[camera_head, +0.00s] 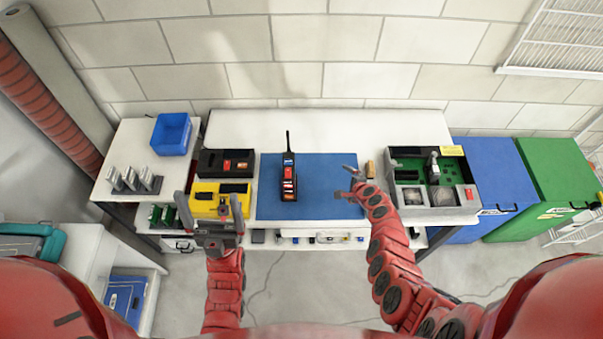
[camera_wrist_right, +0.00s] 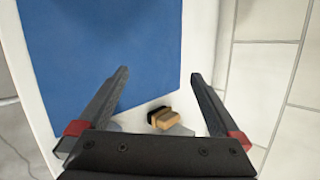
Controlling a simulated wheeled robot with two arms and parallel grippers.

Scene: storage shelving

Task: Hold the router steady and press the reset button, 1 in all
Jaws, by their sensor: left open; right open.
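The router is most likely the dark upright device (camera_head: 289,176) with a tall antenna and red labels, on the blue mat (camera_head: 325,190). I cannot make out its reset button. My left gripper (camera_head: 210,206) is open and empty, to the left of the mat, in front of a yellow case. My right gripper (camera_head: 344,181) is open and empty over the mat's right part, to the right of the device and apart from it. In the right wrist view, nothing is between its fingers (camera_wrist_right: 160,73), and the mat (camera_wrist_right: 105,45) shows without the device.
A black box (camera_head: 226,162) and the yellow case (camera_head: 205,198) stand left of the mat. A blue bin (camera_head: 171,133) is farther left. A small tan block (camera_head: 370,169) lies beside the mat. An open case (camera_head: 436,211) with a green interior stands at the right.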

